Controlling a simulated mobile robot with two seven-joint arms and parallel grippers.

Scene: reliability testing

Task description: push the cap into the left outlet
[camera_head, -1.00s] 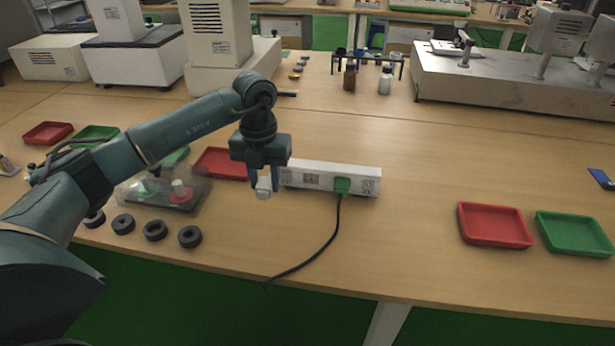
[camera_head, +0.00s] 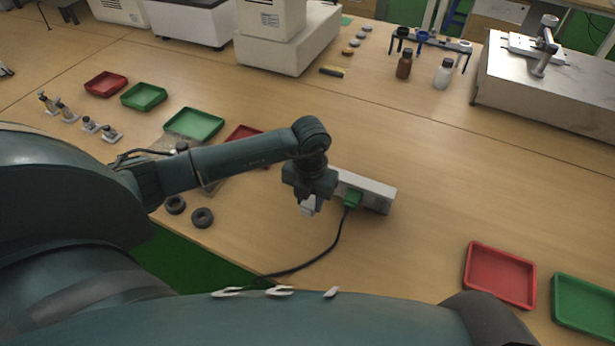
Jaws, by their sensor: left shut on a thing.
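A white power strip (camera_head: 376,190) lies on the table, with a green plug (camera_head: 352,197) in it and a black cord running from the plug toward the table's front edge. My left gripper (camera_head: 307,208) is shut on a small white cap (camera_head: 308,206). It holds the cap in front of the strip's left end, to the left of the green plug. My gripper and wrist hide the left part of the strip, so its left outlet does not show. I cannot tell whether the cap touches the strip. My right gripper is not in view.
A red tray (camera_head: 499,275) and a green tray (camera_head: 585,306) lie at the right. Black rings (camera_head: 202,218) lie left of my gripper. A brown bottle (camera_head: 404,64) and a white bottle (camera_head: 443,74) stand at the back.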

